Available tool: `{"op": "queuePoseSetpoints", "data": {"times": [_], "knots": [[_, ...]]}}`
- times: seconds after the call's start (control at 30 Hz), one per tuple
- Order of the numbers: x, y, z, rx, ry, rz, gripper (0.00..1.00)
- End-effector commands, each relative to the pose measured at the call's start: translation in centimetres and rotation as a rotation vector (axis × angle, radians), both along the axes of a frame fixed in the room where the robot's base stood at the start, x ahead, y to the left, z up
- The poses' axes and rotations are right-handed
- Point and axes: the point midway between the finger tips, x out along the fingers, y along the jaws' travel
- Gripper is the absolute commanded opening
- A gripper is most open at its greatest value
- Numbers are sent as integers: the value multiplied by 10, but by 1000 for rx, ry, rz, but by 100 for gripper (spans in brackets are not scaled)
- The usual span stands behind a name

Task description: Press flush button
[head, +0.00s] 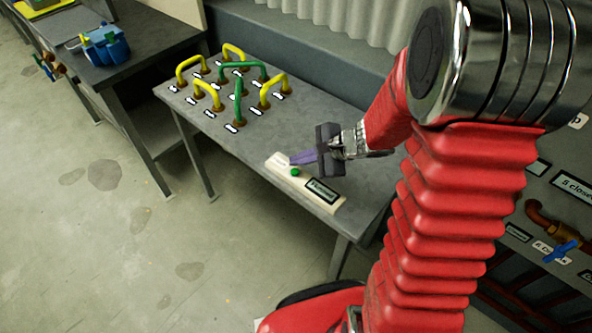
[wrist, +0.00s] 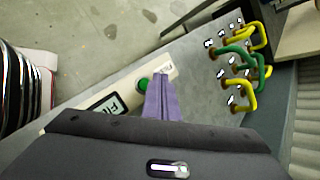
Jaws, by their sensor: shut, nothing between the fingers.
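A cream panel (head: 334,205) lies on the grey table with a round green button (head: 294,172) and a dark-framed label (head: 322,190) whose text is too small to read surely. In the wrist view, the green button (wrist: 143,84) sits just left of my fingers, between them and the label (wrist: 107,104). My gripper (head: 293,160) is shut and empty. Its purple fingers point at the panel's far-left end, beside the green button. In the wrist view the fingertips (wrist: 161,76) overlap the panel and hide part of it. I cannot tell whether they touch it.
Several yellow handles (head: 235,52) and green handles (head: 239,98) stand on the table (head: 190,115) beyond the panel. A blue container (head: 106,47) is on another table at upper left. Valves with a blue handle (head: 562,251) are at right. Open floor (head: 80,240) lies left.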

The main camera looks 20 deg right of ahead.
Motion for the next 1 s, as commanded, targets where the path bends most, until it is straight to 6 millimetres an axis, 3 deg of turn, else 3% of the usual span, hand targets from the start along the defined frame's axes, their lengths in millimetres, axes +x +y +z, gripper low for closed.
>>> {"op": "queuePoseSetpoints", "data": {"times": [0.5, 1.0], "knots": [[0, 0, 36, -1, -1, 0, 0], [0, 0, 38, 0, 1, -1, 0]]}}
